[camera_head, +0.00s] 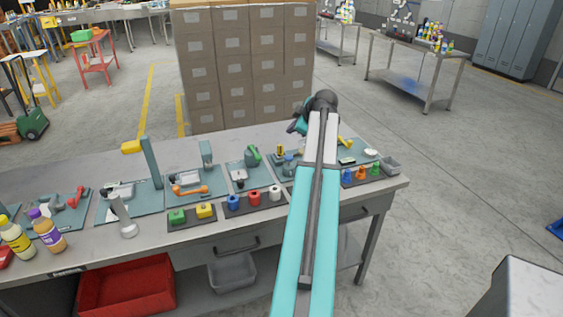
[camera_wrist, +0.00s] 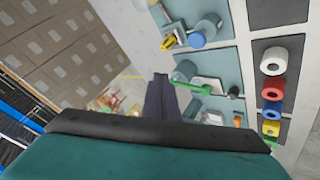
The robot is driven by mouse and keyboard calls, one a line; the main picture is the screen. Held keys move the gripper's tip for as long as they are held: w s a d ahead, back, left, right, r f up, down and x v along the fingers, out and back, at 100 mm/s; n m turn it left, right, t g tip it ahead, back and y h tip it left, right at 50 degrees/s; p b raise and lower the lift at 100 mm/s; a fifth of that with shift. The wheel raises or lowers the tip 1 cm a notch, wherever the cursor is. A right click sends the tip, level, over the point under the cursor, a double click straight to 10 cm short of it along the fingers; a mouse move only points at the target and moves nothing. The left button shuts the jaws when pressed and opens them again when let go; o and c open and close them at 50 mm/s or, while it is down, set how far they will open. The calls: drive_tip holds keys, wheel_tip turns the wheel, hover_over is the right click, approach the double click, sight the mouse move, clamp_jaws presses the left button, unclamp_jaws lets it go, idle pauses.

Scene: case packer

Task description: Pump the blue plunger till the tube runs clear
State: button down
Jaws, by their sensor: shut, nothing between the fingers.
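A grey-blue cylinder with a bright blue end, which looks like the blue plunger (camera_wrist: 196,40), stands on a teal mat in the wrist view. In the head view, its station seems to be the mat with a grey-blue part (camera_head: 289,165) and a yellow-topped part (camera_head: 281,151). A clear tube cannot be made out. My gripper (camera_wrist: 160,80) shows dark fingers closed together, with nothing held. In the wrist view it points beside a green-handled device (camera_wrist: 190,86), apart from the blue end. In the head view the wrist (camera_head: 300,124) hangs above the bench's back edge.
The bench (camera_head: 150,245) carries several teal mats with devices. A row of green, yellow, blue, red and white (camera_head: 275,192) pieces lies along its front. Stacked cartons (camera_head: 246,65) rise behind the bench.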

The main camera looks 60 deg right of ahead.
drive_tip(key=shift+w+f, duration=0.2)
drive_tip(key=shift+w, duration=0.05)
drive_tip(key=b, duration=0.1)
hover_over(291, 158)
drive_tip(key=shift+a+f, duration=0.15)
drive_tip(key=shift+f, duration=2.45)
drive_tip(key=shift+f+b, duration=1.25)
drive_tip(key=shift+f, duration=0.45)
